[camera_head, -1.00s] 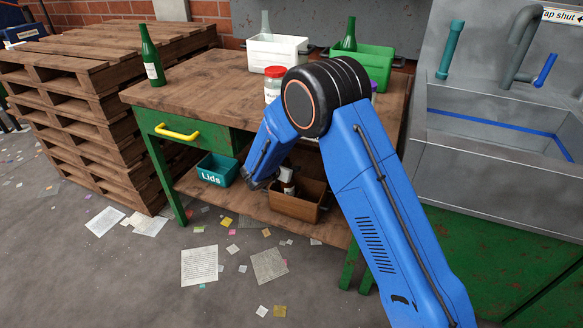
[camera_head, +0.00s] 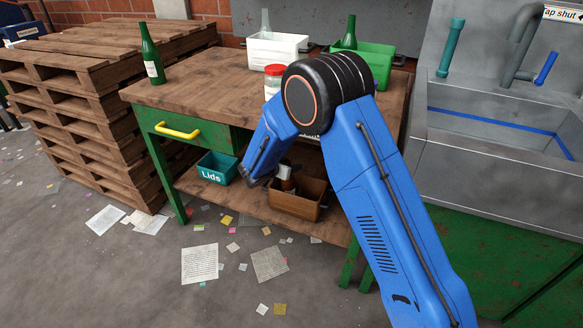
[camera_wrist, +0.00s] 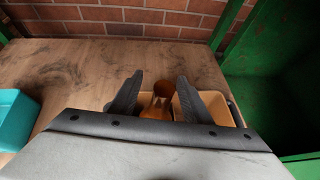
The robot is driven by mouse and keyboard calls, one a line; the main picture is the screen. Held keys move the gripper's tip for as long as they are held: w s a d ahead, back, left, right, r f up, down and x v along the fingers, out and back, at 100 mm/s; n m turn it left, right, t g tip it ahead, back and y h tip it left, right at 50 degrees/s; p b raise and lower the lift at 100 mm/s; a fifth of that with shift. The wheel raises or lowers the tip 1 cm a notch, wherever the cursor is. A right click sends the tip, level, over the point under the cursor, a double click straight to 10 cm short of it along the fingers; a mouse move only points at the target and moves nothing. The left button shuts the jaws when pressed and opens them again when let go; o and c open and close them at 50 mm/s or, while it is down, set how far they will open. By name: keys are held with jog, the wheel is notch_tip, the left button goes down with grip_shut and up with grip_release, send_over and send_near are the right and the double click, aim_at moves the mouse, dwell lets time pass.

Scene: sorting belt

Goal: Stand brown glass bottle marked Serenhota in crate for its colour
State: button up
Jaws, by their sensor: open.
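A brown bottle (camera_head: 288,185) with a white patch shows at the brown crate (camera_head: 297,207) on the lower shelf, partly hidden by my arm. Its marking cannot be read. In the wrist view the brown bottle (camera_wrist: 158,104) shows between the two dark fingers of my gripper (camera_wrist: 156,92), with the brown crate (camera_wrist: 216,106) around and to the right of it. The fingers are apart, with gaps visible beside the bottle. My gripper is mostly hidden in the head view. Whether the bottle rests on the crate floor cannot be told.
A teal lids box (camera_head: 217,167) sits left of the brown crate. On the tabletop are a green bottle (camera_head: 151,55), a white crate (camera_head: 276,48), a green crate (camera_head: 376,62) and a red-lidded jar (camera_head: 273,80). A green panel (camera_wrist: 275,100) stands right of the crate.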

jog(key=v, duration=1.1)
